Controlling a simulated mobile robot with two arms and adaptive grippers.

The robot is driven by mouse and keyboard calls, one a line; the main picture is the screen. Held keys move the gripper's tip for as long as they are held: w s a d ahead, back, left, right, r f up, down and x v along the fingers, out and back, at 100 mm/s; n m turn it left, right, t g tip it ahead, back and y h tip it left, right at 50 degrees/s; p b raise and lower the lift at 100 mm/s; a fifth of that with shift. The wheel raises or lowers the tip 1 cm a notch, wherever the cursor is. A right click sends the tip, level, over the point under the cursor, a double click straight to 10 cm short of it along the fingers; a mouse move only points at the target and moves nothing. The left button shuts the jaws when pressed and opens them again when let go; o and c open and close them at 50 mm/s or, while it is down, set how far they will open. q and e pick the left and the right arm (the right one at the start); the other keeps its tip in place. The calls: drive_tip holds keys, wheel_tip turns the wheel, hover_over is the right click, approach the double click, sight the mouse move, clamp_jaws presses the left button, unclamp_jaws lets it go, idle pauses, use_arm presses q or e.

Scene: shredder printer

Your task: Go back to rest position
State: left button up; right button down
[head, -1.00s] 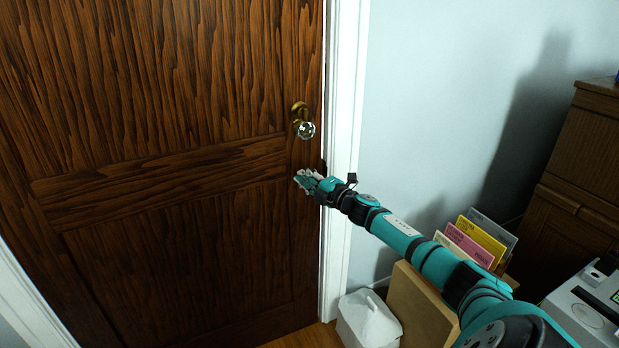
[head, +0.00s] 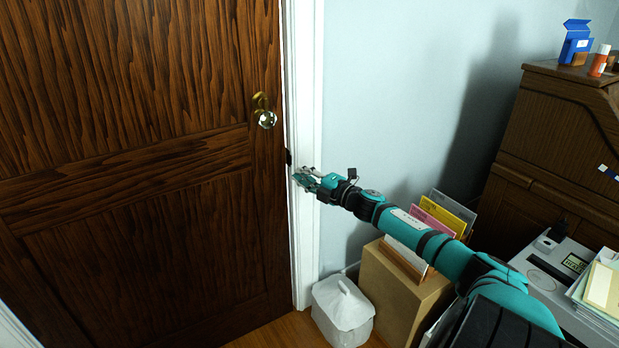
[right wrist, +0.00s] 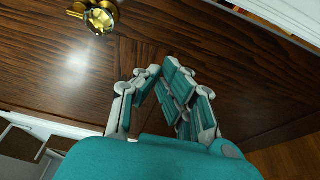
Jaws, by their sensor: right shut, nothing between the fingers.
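My right gripper (head: 304,179) is stretched out toward the white door frame, below and to the right of the glass door knob (head: 267,119). It is shut and empty. In the right wrist view, its teal and grey fingers (right wrist: 160,85) show in front of the dark wood door, apart from the brass knob mount (right wrist: 97,14) at the upper left. The brown door (head: 140,150) looks closed in its frame. My left gripper is not in view.
A white lidded bin (head: 343,312) stands on the floor beside the frame. A cardboard-coloured box (head: 395,290) and a file holder with coloured folders (head: 440,213) are under my right arm. A wooden desk (head: 545,135) and a printer-like machine (head: 553,265) are on the right.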

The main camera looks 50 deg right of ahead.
drive_tip(key=shift+s+d+f, duration=0.1)
drive_tip(key=shift+s+d, duration=0.35)
drive_tip(key=shift+s, duration=0.25)
drive_tip(key=s+f+m+g+h+p, duration=0.15)
drive_tip(key=s+f+m, duration=0.25)
drive_tip(key=f, duration=0.7)
drive_tip(key=s+f+m+g+h, duration=0.2)
drive_tip(key=s+f+m+g, duration=0.15)
drive_tip(key=f, duration=0.85)
drive_tip(key=s+a+f+m+g+p, duration=0.1)
drive_tip(key=s+a+f+m+g, duration=0.15)
drive_tip(key=s+f, duration=0.4)
drive_tip(key=s+a+f+m+g+p, duration=0.1)
drive_tip(key=s+a+f, duration=0.3)
drive_tip(key=f, duration=0.5)
drive_tip(key=s+a+f+m+g+y+p, duration=0.1)
drive_tip(key=s+a+f+m+g+y, duration=0.3)
drive_tip(key=s+a+f, duration=1.1)
drive_tip(key=s+a+f+g, duration=0.1)
drive_tip(key=s+a+g, duration=0.1)
drive_tip(key=s+a, duration=0.5)
drive_tip(key=s+a+f+g+p, duration=0.1)
drive_tip(key=s+a+f+g, duration=0.1)
drive_tip(key=s+a, duration=0.5)
drive_tip(key=s+h, duration=0.1)
drive_tip(key=s, duration=0.2)
drive_tip(key=shift+a+m, duration=0.2)
drive_tip(key=shift+m, duration=0.2)
